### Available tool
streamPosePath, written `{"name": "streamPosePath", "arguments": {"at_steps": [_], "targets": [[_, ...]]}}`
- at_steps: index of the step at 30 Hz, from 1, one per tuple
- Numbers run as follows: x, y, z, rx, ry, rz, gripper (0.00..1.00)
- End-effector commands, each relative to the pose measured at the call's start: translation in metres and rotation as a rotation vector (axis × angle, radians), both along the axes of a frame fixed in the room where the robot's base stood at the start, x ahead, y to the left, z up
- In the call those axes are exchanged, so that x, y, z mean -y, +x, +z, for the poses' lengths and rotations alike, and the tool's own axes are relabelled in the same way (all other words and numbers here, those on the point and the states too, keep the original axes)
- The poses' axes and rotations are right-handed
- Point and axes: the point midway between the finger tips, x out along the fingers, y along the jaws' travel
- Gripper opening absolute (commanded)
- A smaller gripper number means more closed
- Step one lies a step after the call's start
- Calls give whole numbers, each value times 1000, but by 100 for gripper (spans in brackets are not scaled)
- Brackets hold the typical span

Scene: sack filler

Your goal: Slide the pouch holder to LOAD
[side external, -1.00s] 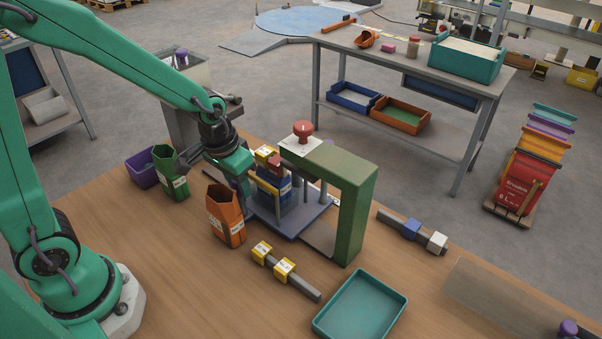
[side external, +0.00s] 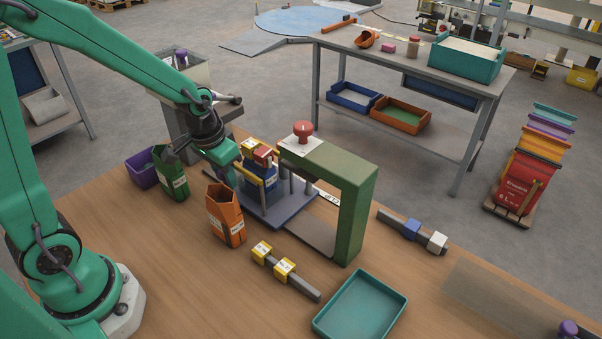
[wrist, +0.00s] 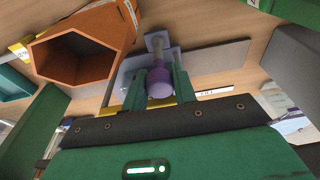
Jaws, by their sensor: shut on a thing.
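My gripper (side external: 224,175) is at the holder's left end, behind the orange pouch. In the wrist view, its green fingers (wrist: 158,88) are shut on a purple knob (wrist: 160,83) on a grey stem. White labels lie along the track; one (side external: 329,197) shows beside the press, too small to read. The contact is hidden in the side view.
The open orange pouch (side external: 226,222) stands close in front of my gripper. A green pouch (side external: 172,180) and a purple bin (side external: 142,169) stand to the left. The green press frame (side external: 357,205) arches over the track. A yellow-block rail (side external: 300,284) and teal tray (side external: 335,318) lie in front.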

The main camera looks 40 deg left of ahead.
Motion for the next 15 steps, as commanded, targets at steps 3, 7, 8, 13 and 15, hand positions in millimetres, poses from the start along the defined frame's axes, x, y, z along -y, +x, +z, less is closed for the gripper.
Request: {"name": "streamPosePath", "arguments": {"at_steps": [3,7,8,13,15], "targets": [[0,0,0,1,0,-1,7],[0,0,0,1,0,-2,35],[0,0,0,1,0,-1,41],[0,0,0,0,0,-1,44],[0,0,0,0,0,-1,44]]}}
